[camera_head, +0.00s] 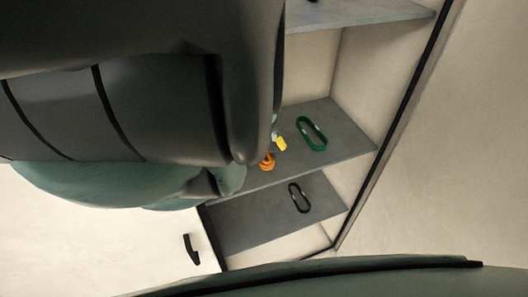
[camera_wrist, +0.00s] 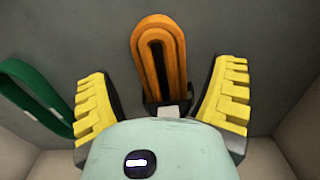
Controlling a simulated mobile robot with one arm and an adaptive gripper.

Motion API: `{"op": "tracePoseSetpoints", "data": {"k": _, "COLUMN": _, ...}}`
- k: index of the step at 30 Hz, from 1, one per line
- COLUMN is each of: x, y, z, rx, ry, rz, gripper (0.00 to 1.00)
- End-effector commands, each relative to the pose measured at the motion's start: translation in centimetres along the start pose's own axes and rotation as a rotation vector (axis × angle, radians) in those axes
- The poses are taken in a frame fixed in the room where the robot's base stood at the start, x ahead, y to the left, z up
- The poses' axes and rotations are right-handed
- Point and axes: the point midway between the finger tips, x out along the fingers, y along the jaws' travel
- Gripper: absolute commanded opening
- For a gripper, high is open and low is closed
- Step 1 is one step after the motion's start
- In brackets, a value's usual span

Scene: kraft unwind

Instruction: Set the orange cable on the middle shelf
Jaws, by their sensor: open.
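The orange cable (camera_wrist: 158,50) is a coiled oval loop in the wrist view, lying on a grey shelf surface between and just beyond my gripper's fingers. My gripper (camera_wrist: 163,100) is open, with its yellow ridged fingertips apart on either side of the cable's near end. In the head view the orange cable (camera_head: 267,161) shows small at the front edge of the middle shelf (camera_head: 345,148). A yellow fingertip of my gripper (camera_head: 280,144) is beside it. My arm hides the left part of the shelf.
A green loop (camera_head: 312,134) lies on the middle shelf to the right of the orange cable. A black loop (camera_head: 299,198) lies on the lower shelf (camera_head: 235,225). An upper shelf (camera_head: 375,14) is above. A cabinet side wall bounds the right.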

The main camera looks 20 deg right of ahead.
Motion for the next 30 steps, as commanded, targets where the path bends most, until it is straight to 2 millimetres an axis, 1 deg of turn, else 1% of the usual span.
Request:
{"op": "tracePoseSetpoints", "data": {"k": 1, "x": -0.8, "y": 0.0, "z": 0.0, "rx": -0.002, "ry": 0.002, "rz": 0.002, "gripper": 0.83}}
{"op": "tracePoseSetpoints", "data": {"k": 3, "x": -1.3, "y": -0.1, "z": 0.1, "rx": -0.003, "ry": -0.001, "rz": 0.0, "gripper": 0.83}}
{"op": "tracePoseSetpoints", "data": {"k": 5, "x": -1.3, "y": 0.0, "z": 0.0, "rx": -0.001, "ry": 0.003, "rz": 0.002, "gripper": 0.83}}
{"op": "tracePoseSetpoints", "data": {"k": 20, "x": -4.8, "y": -0.1, "z": -0.1, "rx": -0.002, "ry": 0.001, "rz": -0.002, "gripper": 0.83}}
{"op": "tracePoseSetpoints", "data": {"k": 30, "x": -8.3, "y": 0.0, "z": -0.1, "rx": -0.002, "ry": 0.004, "rz": 0.001, "gripper": 0.83}}
